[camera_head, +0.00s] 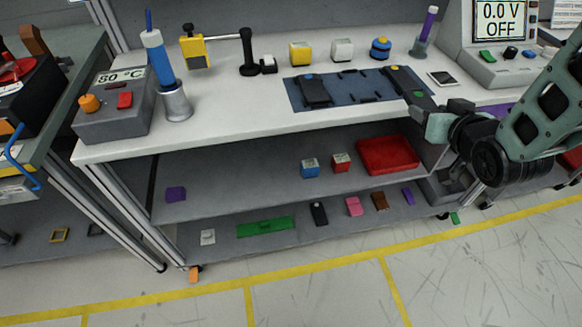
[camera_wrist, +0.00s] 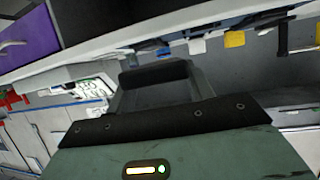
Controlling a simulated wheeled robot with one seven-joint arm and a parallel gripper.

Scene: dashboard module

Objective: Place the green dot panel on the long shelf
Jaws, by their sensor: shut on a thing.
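The green dot panel (camera_head: 420,97) is a dark, flat piece with a green dot, at the right end of the blue mat (camera_head: 295,98) on the white tabletop. My gripper (camera_head: 432,112) is at its right end near the table's front edge and is shut on it. Whether the panel is lifted clear is hard to tell. In the wrist view, a dark grey block (camera_wrist: 155,98) fills the space ahead of my gripper, and the fingertips are unclear. Two grey shelves run below the tabletop, an upper (camera_head: 240,180) and a lower (camera_head: 280,240).
A yellow dot panel (camera_head: 400,78) and a blue dot panel (camera_head: 314,92) lie on the mat. The upper shelf holds a red tray (camera_head: 388,155), blue and red boxes, and a purple block (camera_head: 176,194). Its left-centre is clear. The lower shelf holds several small items.

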